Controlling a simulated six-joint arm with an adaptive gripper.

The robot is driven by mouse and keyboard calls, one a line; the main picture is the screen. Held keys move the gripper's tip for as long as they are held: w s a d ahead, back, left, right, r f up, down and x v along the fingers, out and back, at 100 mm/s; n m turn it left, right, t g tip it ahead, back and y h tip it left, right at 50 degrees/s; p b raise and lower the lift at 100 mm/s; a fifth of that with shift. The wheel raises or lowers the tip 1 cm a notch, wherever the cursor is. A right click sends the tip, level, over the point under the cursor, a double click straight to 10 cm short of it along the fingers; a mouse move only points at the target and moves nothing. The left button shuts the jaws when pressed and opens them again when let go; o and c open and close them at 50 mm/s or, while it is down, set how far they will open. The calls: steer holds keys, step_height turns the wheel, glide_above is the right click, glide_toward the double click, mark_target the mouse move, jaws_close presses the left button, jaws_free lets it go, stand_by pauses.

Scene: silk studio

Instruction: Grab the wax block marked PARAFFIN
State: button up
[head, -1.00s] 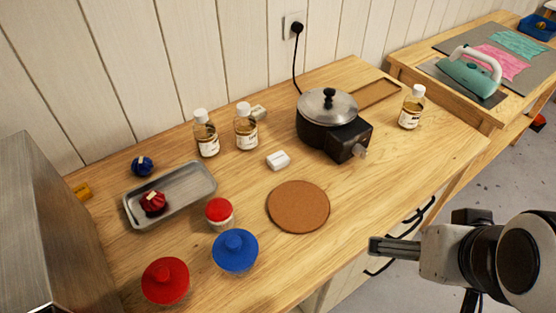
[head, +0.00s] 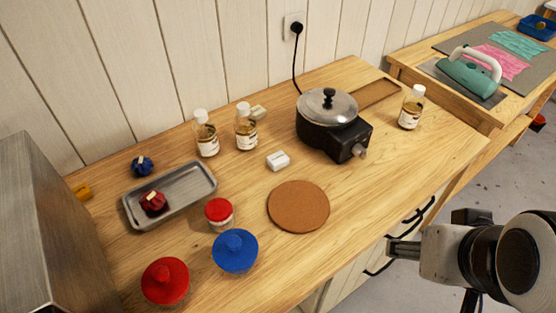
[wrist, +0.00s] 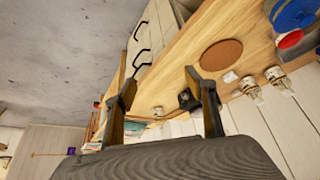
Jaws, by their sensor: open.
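A white block (head: 278,161) with small dark marking lies on the table between the cork mat and the pot. It also shows in the wrist view (wrist: 230,77). A cream block (head: 259,112) lies behind the bottles, partly hidden. A yellow-orange block (head: 82,192) lies at the far left by the metal box. I cannot read lettering on any block, so I cannot tell which says PARAFFIN. My gripper (head: 392,249) is off the table's front right edge, apart from all blocks. In the wrist view its two fingers (wrist: 160,88) are spread with nothing between them.
A lidded black pot (head: 325,130), a round cork mat (head: 298,207), several bottles (head: 246,130), a grey tray (head: 186,190) with a red bundle, and red and blue lidded jars (head: 235,251) stand on the table. Bare wood surrounds the white block.

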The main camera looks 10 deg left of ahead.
steer(key=shift+w, duration=0.15)
steer(key=w+a+f+n+t, duration=0.2)
steer(key=w, duration=0.8)
steer(key=w+a+f+n+t, duration=0.1)
steer(key=w+f+n+t, duration=0.1)
steer(key=w, duration=0.9)
steer(key=n+y, duration=0.5)
steer(key=y, duration=0.3)
glide_toward(279, 160)
steer(key=shift+w+d+f+g, duration=0.15)
steer(key=shift+w+g, duration=0.25)
steer(key=shift+w, duration=0.45)
steer(key=shift+s+a+f+y, duration=0.1)
steer(key=shift+a+y, duration=0.2)
steer(key=shift+a, duration=0.05)
steer(key=shift+x, duration=1.3)
